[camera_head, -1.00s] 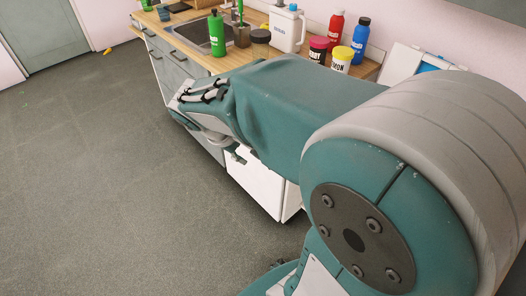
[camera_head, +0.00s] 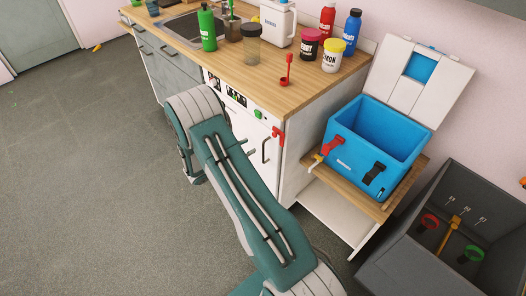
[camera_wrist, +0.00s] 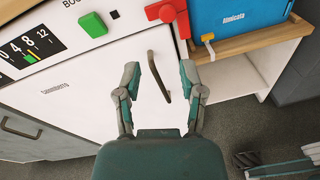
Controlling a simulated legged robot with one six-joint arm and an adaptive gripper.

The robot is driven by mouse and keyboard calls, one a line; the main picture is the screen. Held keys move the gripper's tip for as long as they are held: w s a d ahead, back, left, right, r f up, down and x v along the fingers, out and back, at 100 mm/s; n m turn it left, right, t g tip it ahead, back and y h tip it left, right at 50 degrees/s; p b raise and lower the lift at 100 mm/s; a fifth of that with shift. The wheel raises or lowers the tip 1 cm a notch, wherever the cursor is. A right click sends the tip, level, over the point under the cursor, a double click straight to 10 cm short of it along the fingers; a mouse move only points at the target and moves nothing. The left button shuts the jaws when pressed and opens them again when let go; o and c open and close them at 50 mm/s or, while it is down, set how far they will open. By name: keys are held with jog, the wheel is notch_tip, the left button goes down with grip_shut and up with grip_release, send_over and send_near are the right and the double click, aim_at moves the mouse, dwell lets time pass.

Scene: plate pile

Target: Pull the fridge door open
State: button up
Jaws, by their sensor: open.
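The white fridge door (camera_wrist: 80,95) is under the counter and looks closed. Its dark, bar-shaped handle (camera_wrist: 159,78) stands near the door's right side in the wrist view. The door (camera_head: 247,134) and handle (camera_head: 266,150) also show in the head view, partly behind my arm. My gripper (camera_wrist: 160,70) is open and empty, facing the door. In the wrist view the handle appears between the two fingertips, but I cannot tell how far away it is or whether anything touches. My gripper is mostly hidden by my arm in the head view.
The cooler is on a low wooden shelf. A grey bin (camera_head: 402,262) stands further right. Bottles and jars line the counter (camera_head: 250,75).

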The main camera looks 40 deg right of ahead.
notch_tip(320, 180, down, 13)
jog(key=n+t, duration=0.5)
jog(key=n, duration=0.1)
send_over(263, 163)
jog(key=shift+w+d+h, duration=0.25)
jog(key=shift+h, duration=0.15)
grip_shut()
